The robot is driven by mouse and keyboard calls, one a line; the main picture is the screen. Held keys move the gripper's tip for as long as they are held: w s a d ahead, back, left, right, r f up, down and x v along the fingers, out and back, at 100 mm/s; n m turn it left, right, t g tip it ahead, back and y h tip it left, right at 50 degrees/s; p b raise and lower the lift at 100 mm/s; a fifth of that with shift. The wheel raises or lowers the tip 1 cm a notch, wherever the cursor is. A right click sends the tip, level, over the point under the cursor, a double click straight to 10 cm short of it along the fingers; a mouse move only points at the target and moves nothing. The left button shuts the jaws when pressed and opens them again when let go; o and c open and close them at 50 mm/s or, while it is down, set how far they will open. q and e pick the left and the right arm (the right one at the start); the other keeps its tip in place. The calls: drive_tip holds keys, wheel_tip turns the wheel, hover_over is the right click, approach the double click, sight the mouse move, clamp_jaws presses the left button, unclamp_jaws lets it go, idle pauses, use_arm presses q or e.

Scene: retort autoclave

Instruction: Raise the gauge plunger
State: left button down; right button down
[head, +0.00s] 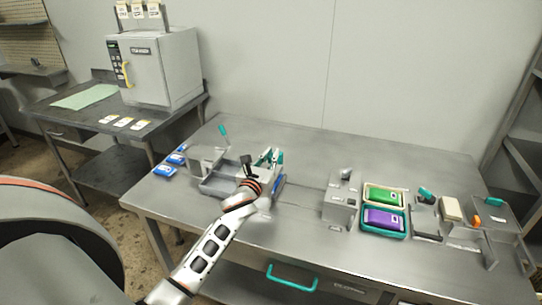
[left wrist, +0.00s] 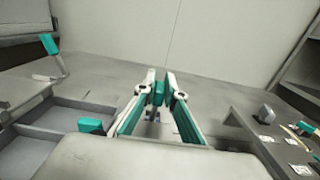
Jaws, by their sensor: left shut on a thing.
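My left gripper (head: 270,157) is over the back edge of the grey tray fixture on the left part of the bench. In the left wrist view, the left gripper (left wrist: 159,84) has its fingers closed on a small teal piece (left wrist: 158,93). The fingers hide most of this piece, and I cannot tell whether it is the gauge plunger. A grey block (head: 341,205) with a grey knob (head: 346,174) on top stands to the right, apart from the gripper. That knob also shows in the left wrist view (left wrist: 267,112). My right gripper is not in view.
Fixtures with teal handles (head: 494,202) stand at the far right. An upright teal lever (head: 223,131) rises behind the tray fixture (head: 213,187). The bench's front middle is clear.

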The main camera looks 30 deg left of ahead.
use_arm(q)
drive_tip(key=shift+r+p, duration=0.3)
drive_tip(key=shift+r, duration=0.3)
drive_tip(key=c, duration=2.1)
unclamp_jaws()
drive_tip(key=shift+s+f, duration=0.1)
drive_tip(key=shift+s+d, duration=0.1)
drive_tip(key=shift+s, duration=0.2)
drive_tip(key=v, duration=1.1)
drive_tip(key=shift+s, duration=0.1)
